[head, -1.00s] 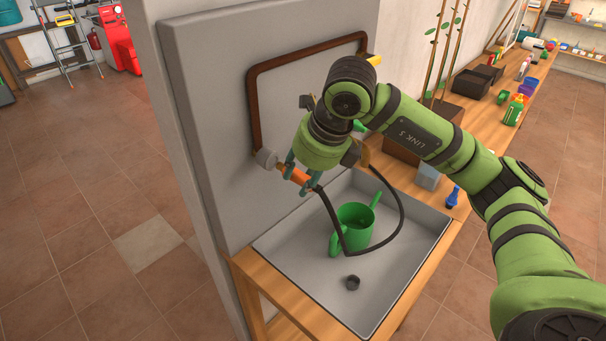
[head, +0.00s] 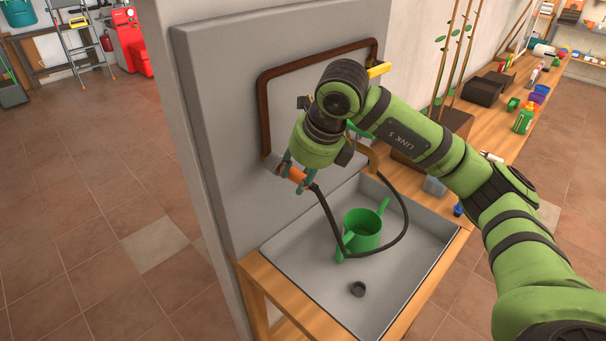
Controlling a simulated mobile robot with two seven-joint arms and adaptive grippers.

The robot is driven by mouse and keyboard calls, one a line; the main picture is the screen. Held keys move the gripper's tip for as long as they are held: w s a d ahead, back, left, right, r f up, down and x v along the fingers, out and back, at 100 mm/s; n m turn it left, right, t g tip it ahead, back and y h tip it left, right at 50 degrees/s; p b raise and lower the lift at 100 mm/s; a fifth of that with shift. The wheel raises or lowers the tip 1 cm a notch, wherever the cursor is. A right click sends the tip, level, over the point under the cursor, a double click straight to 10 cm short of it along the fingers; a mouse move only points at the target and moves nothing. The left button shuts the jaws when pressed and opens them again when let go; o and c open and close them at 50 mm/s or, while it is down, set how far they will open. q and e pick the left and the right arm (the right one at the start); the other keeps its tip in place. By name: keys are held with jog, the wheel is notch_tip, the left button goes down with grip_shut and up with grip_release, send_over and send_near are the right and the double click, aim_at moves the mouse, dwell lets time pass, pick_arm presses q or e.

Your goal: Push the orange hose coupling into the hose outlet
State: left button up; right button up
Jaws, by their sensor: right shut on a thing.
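The orange hose coupling (head: 297,175) is on the end of a black hose (head: 330,215). My right gripper (head: 291,174) is shut around the coupling, just in front of the grey wall panel. The hose outlet (head: 271,161) is a small grey fitting at the lower left end of the brown pipe. The coupling points at it and lies very close. The fingers cover the junction, so I cannot tell how deep the coupling sits. My left gripper is not in view.
A grey sink (head: 310,260) in a wooden bench lies below, holding a green watering can (head: 363,228) and a small dark round piece (head: 357,289). The hose loops over the can. A brown pipe (head: 262,110) runs along the panel (head: 225,130). Open floor lies left.

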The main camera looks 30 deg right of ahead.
jog(key=shift+w+a, duration=0.15)
jog(key=shift+w, duration=0.25)
jog(key=o, duration=1.2)
jog(key=shift+o, duration=0.2)
jog(key=v, duration=1.2)
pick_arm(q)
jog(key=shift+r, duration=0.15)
pick_arm(e)
jog(key=shift+r, duration=0.15)
